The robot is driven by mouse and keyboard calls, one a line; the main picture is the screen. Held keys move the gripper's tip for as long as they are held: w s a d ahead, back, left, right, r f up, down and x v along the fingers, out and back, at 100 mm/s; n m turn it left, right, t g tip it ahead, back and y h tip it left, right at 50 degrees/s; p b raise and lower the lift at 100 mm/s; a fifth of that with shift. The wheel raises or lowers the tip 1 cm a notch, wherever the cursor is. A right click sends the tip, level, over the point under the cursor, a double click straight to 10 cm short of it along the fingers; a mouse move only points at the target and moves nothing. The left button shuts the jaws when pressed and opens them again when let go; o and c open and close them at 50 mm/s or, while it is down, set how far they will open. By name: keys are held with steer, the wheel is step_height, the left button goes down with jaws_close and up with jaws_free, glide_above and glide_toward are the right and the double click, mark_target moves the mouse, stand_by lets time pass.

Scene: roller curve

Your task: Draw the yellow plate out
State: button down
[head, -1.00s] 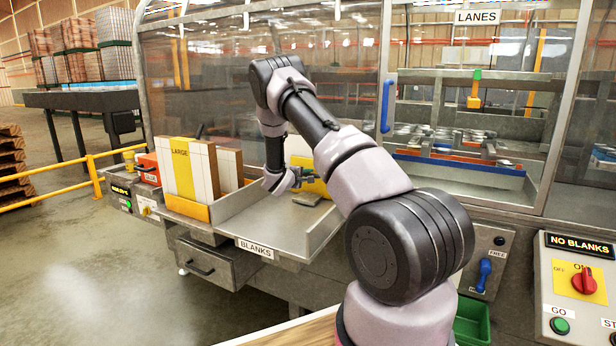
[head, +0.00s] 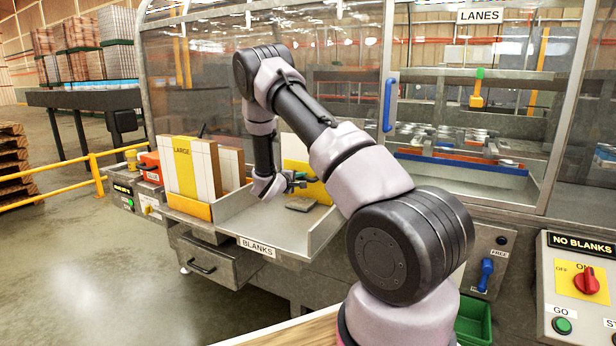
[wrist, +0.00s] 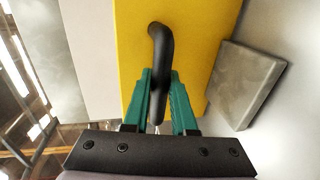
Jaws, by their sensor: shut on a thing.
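The yellow plate (wrist: 185,45) has a black bar handle (wrist: 160,70) on its face. In the wrist view, the teal fingers of my gripper (wrist: 160,95) are shut on this handle, one on each side. In the head view, the yellow plate (head: 318,190) stands upright at the back of the BLANKS tray (head: 300,232), partly hidden by my arm. My gripper (head: 297,181) is just left of its face there. The plate's far and lower edges are hidden.
A grey block (head: 301,203) lies on the tray beside the plate; it also shows in the wrist view (wrist: 245,85). The front of the tray is clear. A clear guard panel rises behind.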

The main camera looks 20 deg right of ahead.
steer(key=f+v, duration=0.2)
steer(key=v, duration=0.8)
steer(key=f+v, duration=0.2)
steer(key=v, duration=0.8)
steer(key=shift+s+a+f, duration=0.2)
steer(key=shift+s+a, duration=0.1)
steer(key=shift+a, duration=0.05)
steer(key=c, duration=0.7)
jaws_free()
steer(key=v, duration=1.1)
steer(key=shift+w, duration=0.1)
